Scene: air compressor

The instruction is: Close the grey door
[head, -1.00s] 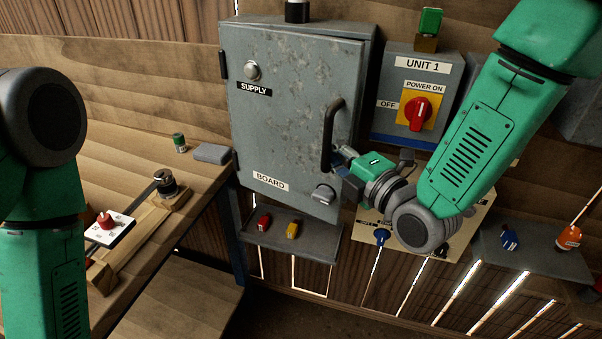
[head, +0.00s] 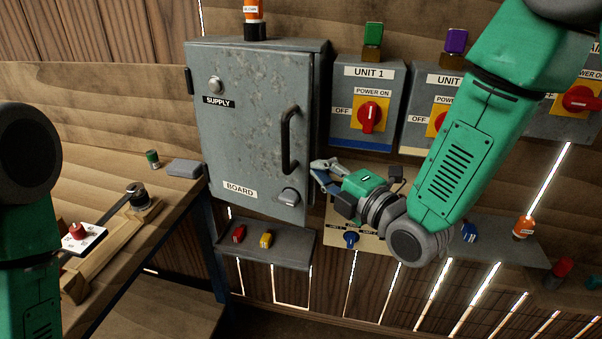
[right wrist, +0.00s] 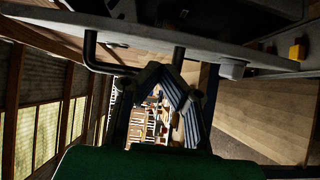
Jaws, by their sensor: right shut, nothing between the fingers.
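The grey door (head: 245,130) is the front of a wall cabinet, with labels SUPPLY and BOARD, a round lock and a black bar handle (head: 287,140). My right gripper (head: 320,172) is shut and empty, just right of the door's lower right edge, below the handle's level. My left gripper is out of view.
UNIT 1 switch box (head: 368,105) hangs right of the cabinet, with another switch box beside it. A small shelf (head: 265,250) with red and yellow pieces is below the door. A wooden bench (head: 110,170) stands left.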

